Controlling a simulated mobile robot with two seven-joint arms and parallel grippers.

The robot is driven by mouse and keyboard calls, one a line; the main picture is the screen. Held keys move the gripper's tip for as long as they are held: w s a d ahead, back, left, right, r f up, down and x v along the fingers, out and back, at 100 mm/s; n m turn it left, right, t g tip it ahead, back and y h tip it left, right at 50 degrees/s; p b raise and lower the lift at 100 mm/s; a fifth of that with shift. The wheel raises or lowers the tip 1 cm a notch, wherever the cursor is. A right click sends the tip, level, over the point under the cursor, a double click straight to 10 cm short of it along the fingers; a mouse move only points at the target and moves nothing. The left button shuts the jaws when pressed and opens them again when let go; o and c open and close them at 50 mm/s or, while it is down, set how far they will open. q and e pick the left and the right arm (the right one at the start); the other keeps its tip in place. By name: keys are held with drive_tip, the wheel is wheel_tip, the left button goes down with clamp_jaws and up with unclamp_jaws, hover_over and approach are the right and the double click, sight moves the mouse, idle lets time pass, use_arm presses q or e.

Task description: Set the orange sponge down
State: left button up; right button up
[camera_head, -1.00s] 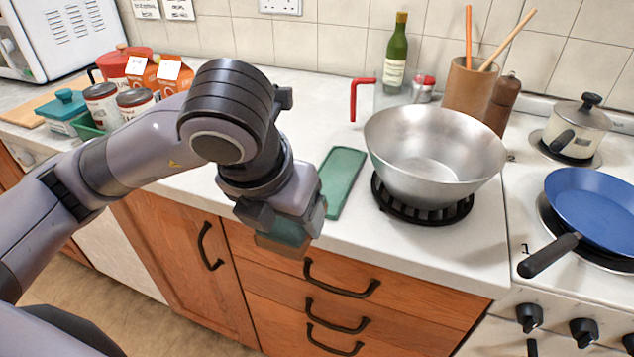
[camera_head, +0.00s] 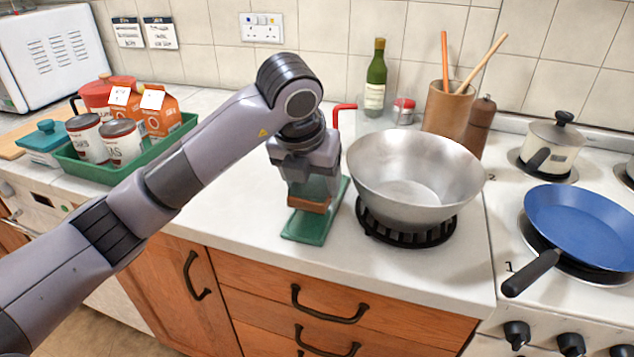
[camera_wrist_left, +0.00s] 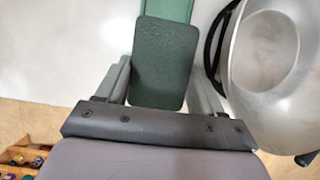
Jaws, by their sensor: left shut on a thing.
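The orange sponge (camera_head: 308,205) has a dark green scouring layer on top. My left gripper (camera_head: 312,193) is shut on the sponge and points down over the long green tray (camera_head: 303,230) on the worktop. In the left wrist view the sponge's green face (camera_wrist_left: 163,62) sits between the two fingers, and part of the green tray (camera_wrist_left: 168,9) shows beyond it. The sponge and gripper hide the middle of the tray. I cannot tell whether the sponge touches it. My right gripper is not in view.
A steel bowl (camera_head: 415,178) on a black stand (camera_head: 405,233) is close to the right of the gripper. A red-handled item (camera_head: 342,115) is behind. A green crate (camera_head: 110,172) with cans and cartons stands left. Bare worktop lies between crate and tray.

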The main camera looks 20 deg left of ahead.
sight(315, 178)
use_arm(q)
drive_tip(key=shift+w+f, duration=0.1)
drive_tip(key=shift+w, duration=1.15)
wheel_tip(315, 178, down, 3)
drive_tip(key=shift+f+p, duration=0.15)
drive_tip(key=shift+p, duration=0.25)
drive_tip(key=shift+f, duration=0.25)
drive_tip(key=o, duration=0.7)
drive_tip(key=shift+c, duration=0.2)
drive_tip(key=shift+r, duration=0.1)
